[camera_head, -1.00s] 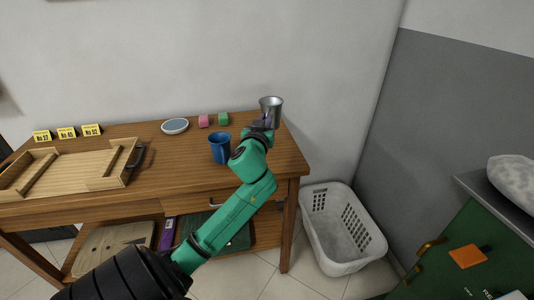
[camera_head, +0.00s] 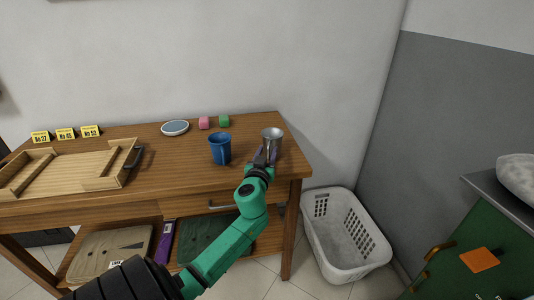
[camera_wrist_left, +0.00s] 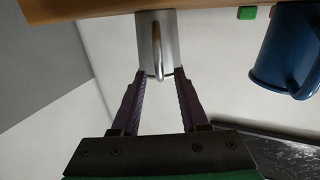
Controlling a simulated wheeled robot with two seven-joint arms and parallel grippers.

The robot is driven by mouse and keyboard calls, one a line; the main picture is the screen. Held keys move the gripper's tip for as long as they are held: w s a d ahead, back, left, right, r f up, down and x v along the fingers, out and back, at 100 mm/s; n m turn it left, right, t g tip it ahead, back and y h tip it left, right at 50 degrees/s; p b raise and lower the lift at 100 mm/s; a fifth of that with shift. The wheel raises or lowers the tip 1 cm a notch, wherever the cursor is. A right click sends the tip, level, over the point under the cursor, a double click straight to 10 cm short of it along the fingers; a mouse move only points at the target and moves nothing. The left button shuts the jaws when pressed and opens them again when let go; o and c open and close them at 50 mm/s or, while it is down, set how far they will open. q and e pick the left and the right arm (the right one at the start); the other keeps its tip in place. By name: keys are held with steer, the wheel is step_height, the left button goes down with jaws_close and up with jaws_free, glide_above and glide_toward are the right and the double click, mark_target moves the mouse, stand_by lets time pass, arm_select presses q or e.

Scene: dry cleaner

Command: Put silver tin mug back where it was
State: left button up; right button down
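The silver tin mug (camera_head: 272,136) stands upright on the wooden table near its right end. In the left wrist view the same mug (camera_wrist_left: 144,32) has its base against the table and its handle toward me. My left gripper (camera_head: 265,154) is at the mug's near side. In the wrist view its fingers (camera_wrist_left: 160,74) are spread apart by the mug's rim, one on each side of the handle, with clear gaps to the handle. My right gripper is not in view.
A blue mug (camera_head: 220,150) stands just left of the gripper. A wooden tray (camera_head: 70,170) is at left. A white basket (camera_head: 342,265) stands on the floor at right.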

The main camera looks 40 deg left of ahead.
arm_select(q)
steer(key=shift+r, duration=0.15)
steer(key=b+v, duration=0.2)
steer(key=v, duration=1)
step_height(320, 180, down, 16)
steer(key=w+d+m+g+h, duration=0.2)
steer(key=m+g+h, duration=0.1)
steer(key=s+d+f+m+g+h, duration=0.15)
steer(key=s+f, duration=0.25)
steer(key=f, duration=0.6)
steer(key=s+d+f+m+g+h, duration=0.1)
steer(key=s+d+f+g+h, duration=0.15)
steer(key=f, duration=0.65)
steer(key=s+d+f+m+g+h, duration=0.1)
steer(key=s+d+f, duration=0.25)
steer(key=f, duration=0.65)
steer(key=s+d+f+m+g+h, duration=0.1)
steer(key=s+d+f+m+g, duration=0.2)
steer(key=s+f, duration=1)
steer(key=s+g, duration=0.3)
steer(key=s, duration=0.8)
steer(key=r+p, duration=0.1)
steer(key=p, duration=0.1)
steer(key=d+r+p, duration=0.1)
steer(key=r+p, duration=0.1)
steer(key=shift+w+r+n, duration=0.2)
steer(key=shift+n, duration=0.05)
